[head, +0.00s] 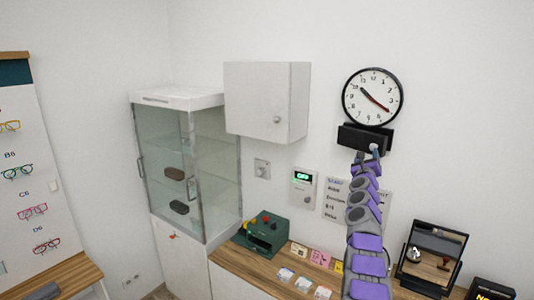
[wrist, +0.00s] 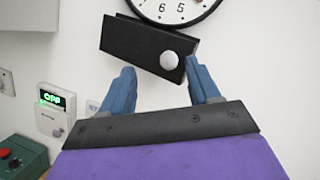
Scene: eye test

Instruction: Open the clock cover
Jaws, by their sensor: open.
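A round wall clock (head: 373,97) with a black rim and white face hangs on the wall; its lower part shows in the wrist view (wrist: 172,8). Just below it is a black box-like cover (head: 352,137) with a round whitish knob. The wrist view shows the cover (wrist: 135,42) tilted in the picture, with the knob (wrist: 169,60) near its lower right. My gripper (wrist: 160,72) is open and empty, its blue fingers pointing up toward the cover. The knob appears between the fingers, nearer the right one. I cannot tell whether the right fingertip touches the cover.
A white wall cabinet (head: 258,101) and a glass display case (head: 210,165) stand to the left. A green "OFF" panel (head: 302,187) is on the wall. A green box (head: 262,234), small cards and a mirror (head: 435,255) are on the counter. The wall right of the clock is clear.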

